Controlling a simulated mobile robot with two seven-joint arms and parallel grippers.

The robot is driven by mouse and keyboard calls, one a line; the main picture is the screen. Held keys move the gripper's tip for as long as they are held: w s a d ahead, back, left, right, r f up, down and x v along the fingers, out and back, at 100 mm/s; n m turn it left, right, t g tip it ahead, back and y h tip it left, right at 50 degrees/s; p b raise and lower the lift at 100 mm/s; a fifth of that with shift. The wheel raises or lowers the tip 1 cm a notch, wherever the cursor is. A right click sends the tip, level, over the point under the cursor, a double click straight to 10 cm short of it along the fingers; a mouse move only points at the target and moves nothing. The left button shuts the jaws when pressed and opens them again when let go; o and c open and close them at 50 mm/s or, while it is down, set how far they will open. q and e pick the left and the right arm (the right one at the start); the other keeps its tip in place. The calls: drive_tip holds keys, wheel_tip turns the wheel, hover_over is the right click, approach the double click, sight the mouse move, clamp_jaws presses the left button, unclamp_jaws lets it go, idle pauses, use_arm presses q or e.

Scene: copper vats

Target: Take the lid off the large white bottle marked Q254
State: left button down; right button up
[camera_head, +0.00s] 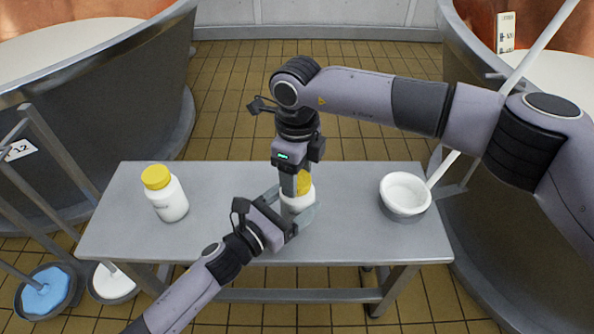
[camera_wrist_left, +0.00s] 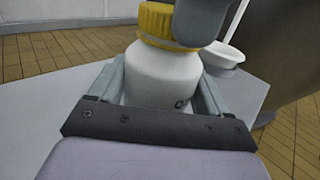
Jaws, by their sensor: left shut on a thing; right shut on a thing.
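A white bottle (camera_head: 293,206) with a yellow lid (camera_head: 305,182) stands upright near the middle of the grey table. My left gripper (camera_head: 296,208) is shut on its body, one finger on each side. In the left wrist view the same bottle (camera_wrist_left: 163,78) sits between the fingers, and a dark mark like a "Q" shows at its lower right; the rest of the marking is out of sight. My right gripper (camera_head: 300,184) comes down from above and is shut on the yellow lid. In the left wrist view, a right finger hides part of the lid (camera_wrist_left: 158,24). The lid appears on the bottle's neck.
A second white bottle (camera_head: 171,203) with a yellow lid stands at the table's left; its label is unreadable. Copper vats flank the table (camera_head: 350,245).

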drive_tip(key=n, duration=1.5)
drive_tip(key=shift+n, duration=0.3)
drive_tip(key=n, duration=0.5)
drive_tip(key=shift+n, duration=0.4)
drive_tip(key=shift+r, duration=0.2)
drive_tip(key=shift+r, duration=0.95)
